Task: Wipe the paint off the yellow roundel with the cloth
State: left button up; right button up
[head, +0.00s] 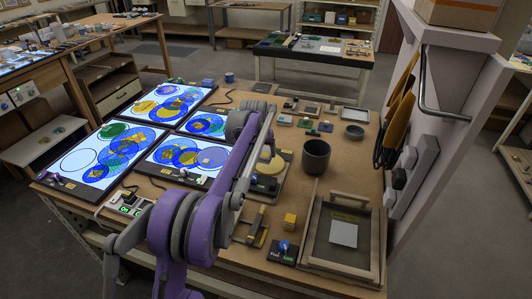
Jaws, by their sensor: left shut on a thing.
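My left arm rises from the bottom left, and its far end bends down at the middle of the head view. My left gripper (267,153) is there, mostly hidden behind my own arm links. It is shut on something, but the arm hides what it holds. I cannot identify the cloth for certain. My right gripper is out of view.
Several lit panels (82,162) with blue, yellow and green circles fill the table's left side. A dark cup (316,156) stands right of the arm. A framed tray (331,258) holds a pale square (344,232).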

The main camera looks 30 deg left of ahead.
aim_at(270, 161)
pick_arm(q)
jog(key=shift+w+a, duration=0.15)
jog(key=shift+a, duration=0.25)
jog(key=shift+a+f, duration=0.1)
jog(key=shift+f, duration=0.2)
jog(key=f+b, duration=0.2)
jog(key=f, duration=0.1)
jog(key=f+b, duration=0.1)
jog(key=f, duration=0.1)
jog(key=shift+d, duration=0.3)
jog(key=shift+w+d+r, duration=0.2)
jog(key=shift+d, duration=0.4)
jog(key=shift+w+d+r, duration=0.2)
jog(key=shift+d, duration=0.4)
jog(key=w+p, duration=0.1)
jog(key=w, duration=0.1)
jog(key=w+p, duration=0.2)
jog(key=w, duration=0.1)
jog(key=shift+w+d, duration=0.35)
jog(key=shift+s+f, duration=0.1)
jog(key=shift+f, duration=0.1)
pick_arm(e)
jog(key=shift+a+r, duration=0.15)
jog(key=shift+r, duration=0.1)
